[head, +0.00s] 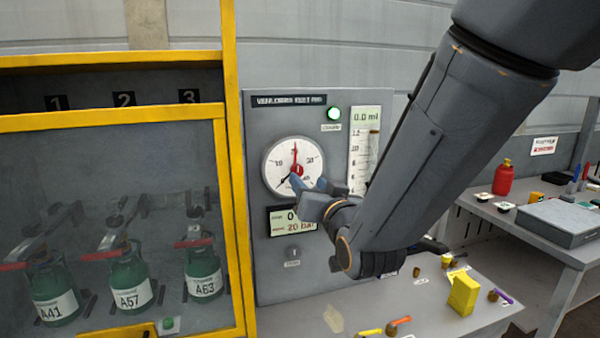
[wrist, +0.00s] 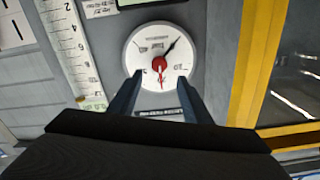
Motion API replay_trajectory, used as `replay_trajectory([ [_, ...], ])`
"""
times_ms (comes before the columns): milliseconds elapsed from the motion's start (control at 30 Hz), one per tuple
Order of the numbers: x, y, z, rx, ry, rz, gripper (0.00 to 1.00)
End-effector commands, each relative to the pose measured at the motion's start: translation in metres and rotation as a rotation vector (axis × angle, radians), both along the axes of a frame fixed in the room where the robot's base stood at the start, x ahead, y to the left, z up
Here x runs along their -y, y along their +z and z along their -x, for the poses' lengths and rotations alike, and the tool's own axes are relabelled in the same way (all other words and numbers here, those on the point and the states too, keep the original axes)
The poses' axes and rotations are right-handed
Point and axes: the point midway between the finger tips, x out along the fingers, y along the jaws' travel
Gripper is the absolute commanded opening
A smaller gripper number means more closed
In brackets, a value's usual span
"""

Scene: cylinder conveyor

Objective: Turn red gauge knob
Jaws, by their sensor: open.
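The round white gauge (head: 275,160) is on the grey panel (head: 262,265), with a red knob (head: 297,170) at its centre and a red pointer toward the top. In the wrist view the gauge (wrist: 150,45) appears turned over, with the red knob (wrist: 159,64) just beyond the fingertips. A black needle also shows on the dial. My gripper (head: 314,190) is in front of the gauge's lower right part. In the wrist view my gripper (wrist: 157,82) has its two fingers apart, one on either side below the knob, with nothing between them. I cannot tell whether a finger touches the dial.
A display (head: 292,219) and a small grey knob (head: 293,253) sit below the gauge. A green lamp (head: 334,114) and a level scale (head: 363,140) are on the panel. A yellow-framed cabinet (head: 236,215) with green cylinders stands left. Small items and a yellow block (head: 464,294) lie on the bench.

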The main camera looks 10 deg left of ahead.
Motion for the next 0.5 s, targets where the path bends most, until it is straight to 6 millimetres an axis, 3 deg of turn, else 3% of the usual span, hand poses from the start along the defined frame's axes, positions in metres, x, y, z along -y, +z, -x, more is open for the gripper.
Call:
replay_trajectory([
  [500,-0.032,0.001,-0.055,-0.002,-0.002,0.001,0.44],
])
